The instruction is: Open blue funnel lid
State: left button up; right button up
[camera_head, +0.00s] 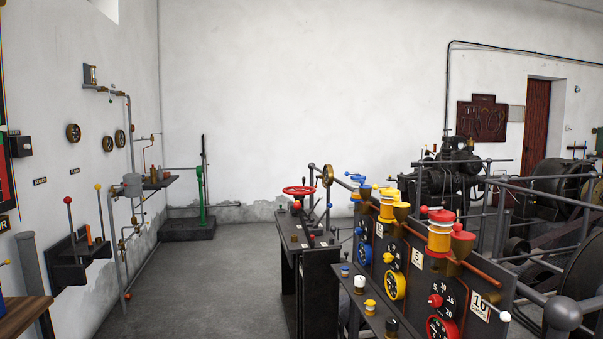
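The blue-topped funnel fitting (366,191) stands at the far end of the row on the control panel, small and partly hidden behind the yellow one. A blue piece (357,178) shows just above and left of it. I cannot make out whether the lid is open or closed. The blue gauge dial (364,252) sits below on the same panel. Neither my left nor my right gripper is in view.
The yellow funnel (401,210) and red-topped funnel (462,240) stand nearer on the dark panel. Pipes and levers line the left wall. The grey floor (220,285) between is clear.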

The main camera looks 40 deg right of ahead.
aim_at(361, 182)
jog(key=z, duration=0.25)
jog(key=i, duration=2.1)
jog(key=z, duration=0.95)
